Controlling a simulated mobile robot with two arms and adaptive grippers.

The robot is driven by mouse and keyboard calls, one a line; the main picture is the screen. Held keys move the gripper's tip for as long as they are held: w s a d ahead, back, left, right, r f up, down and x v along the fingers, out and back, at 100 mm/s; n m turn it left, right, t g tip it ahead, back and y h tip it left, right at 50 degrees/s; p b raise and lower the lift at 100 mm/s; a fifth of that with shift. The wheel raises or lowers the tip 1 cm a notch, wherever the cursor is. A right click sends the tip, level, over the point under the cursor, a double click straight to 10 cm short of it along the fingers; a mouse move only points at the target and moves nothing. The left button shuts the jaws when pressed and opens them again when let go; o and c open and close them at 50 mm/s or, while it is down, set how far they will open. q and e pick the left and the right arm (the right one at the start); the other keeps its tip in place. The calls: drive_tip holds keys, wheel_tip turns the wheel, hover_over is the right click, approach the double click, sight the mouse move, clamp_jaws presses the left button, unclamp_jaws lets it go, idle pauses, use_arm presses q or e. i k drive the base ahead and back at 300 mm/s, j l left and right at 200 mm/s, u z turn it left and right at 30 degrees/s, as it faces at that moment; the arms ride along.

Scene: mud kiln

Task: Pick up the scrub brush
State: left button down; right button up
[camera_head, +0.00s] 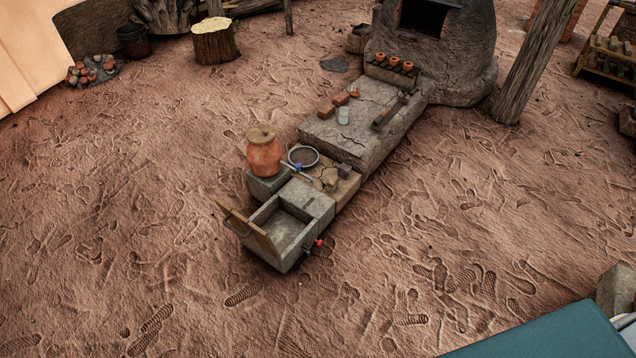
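I cannot make out a scrub brush for certain. A long dark item (389,114) lies on the right side of the low stone slab (360,142). It is too small to tell what it is. Several small brown and grey pieces lie on the low bench (348,187) nearer to me, and I cannot tell whether one is a brush. Neither of my grippers is in view.
A lidded clay pot (264,156), a round sieve-like pan (303,156) and an open stone box (278,230) stand in the middle. A domed kiln (465,60) is behind the slab, beside a leaning post (535,60). Footprinted ground around them is mostly clear.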

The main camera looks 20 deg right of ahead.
sight(332, 184)
drive_tip(key=i+l+u, duration=0.15)
drive_tip(key=l+u, duration=0.25)
drive_tip(key=i+l+u, duration=0.1)
drive_tip(key=l+u, duration=0.3)
